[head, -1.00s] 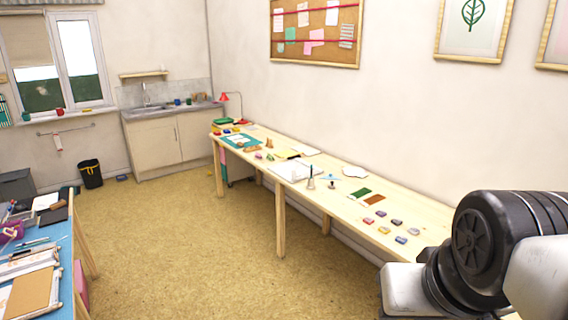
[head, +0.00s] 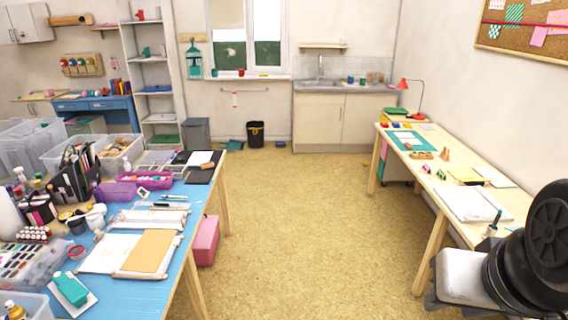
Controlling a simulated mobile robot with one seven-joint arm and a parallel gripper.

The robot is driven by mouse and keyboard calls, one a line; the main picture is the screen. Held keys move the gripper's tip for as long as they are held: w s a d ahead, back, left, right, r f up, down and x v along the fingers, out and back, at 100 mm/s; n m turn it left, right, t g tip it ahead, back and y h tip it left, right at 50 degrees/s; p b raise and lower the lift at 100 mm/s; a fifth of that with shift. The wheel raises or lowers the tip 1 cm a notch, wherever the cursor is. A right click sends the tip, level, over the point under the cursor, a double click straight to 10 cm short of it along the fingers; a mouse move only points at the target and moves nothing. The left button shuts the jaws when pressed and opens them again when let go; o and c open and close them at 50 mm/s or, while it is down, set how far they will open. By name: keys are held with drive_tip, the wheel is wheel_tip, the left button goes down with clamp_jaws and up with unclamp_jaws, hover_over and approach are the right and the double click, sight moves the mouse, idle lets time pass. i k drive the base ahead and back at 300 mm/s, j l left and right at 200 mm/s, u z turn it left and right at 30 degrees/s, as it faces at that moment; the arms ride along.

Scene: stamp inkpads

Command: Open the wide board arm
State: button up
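On the blue-topped table at the left lie two flat board-like items. The nearer one (head: 118,252) is pale, with a brown sheet (head: 148,251) on its right part. A narrower pale one (head: 150,218) lies just behind it. I cannot tell for sure which is the wide board, nor make out its arm clearly at this distance. A black and white part of my arm shows at the right edge. My gripper is not in view, so its state is hidden.
The blue table (head: 205,207) is crowded with clear bins (head: 28,150), a purple tray (head: 145,181) and a teal stamp-like item (head: 70,288). A pink box (head: 205,242) stands beside its leg. Open floor (head: 310,235) separates it from the wooden table (head: 410,166) at right.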

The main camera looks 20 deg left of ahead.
sight(122, 275)
drive_tip(key=i+u, duration=0.85)
drive_tip(key=i+l+u, duration=0.2)
drive_tip(key=u, duration=0.2)
drive_tip(key=i+u, duration=0.25)
drive_tip(key=u, duration=0.2)
drive_tip(key=i+l+u, duration=0.2)
drive_tip(key=u, duration=0.25)
drive_tip(key=i+l+u, duration=0.25)
drive_tip(key=u, duration=0.25)
drive_tip(key=i+l+u, duration=0.25)
drive_tip(key=i, duration=0.2)
drive_tip(key=i+l+u, duration=0.25)
drive_tip(key=i+l, duration=0.05)
drive_tip(key=i, duration=0.1)
